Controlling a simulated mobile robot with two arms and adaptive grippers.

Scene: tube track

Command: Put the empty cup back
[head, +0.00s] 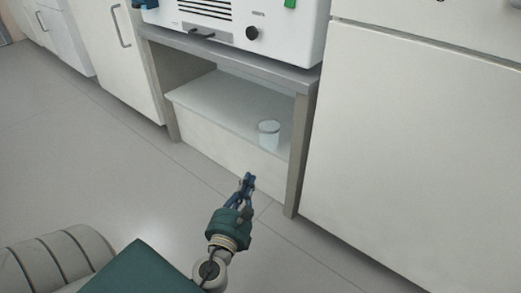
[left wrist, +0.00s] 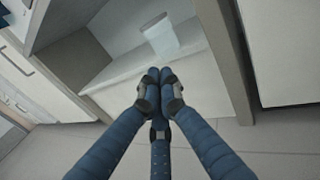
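A clear, pale cup (head: 269,134) stands upright on the white shelf (head: 215,105) under the machine, near the shelf's front right. It also shows in the left wrist view (left wrist: 161,38), beyond the fingertips. The cup looks empty, though its inside is hard to see. My left gripper (head: 248,180) is in front of the shelf and a little lower than the cup in the picture, apart from it. In the left wrist view its blue fingers (left wrist: 159,76) are closed together at the tips with nothing visible between them. My right gripper is not in view.
A white machine (head: 240,25) with a black knob sits on a grey frame above the shelf. The frame's right leg (head: 299,155) stands close beside the cup. White cabinets (head: 415,140) flank the frame. The floor (head: 120,165) in front is clear.

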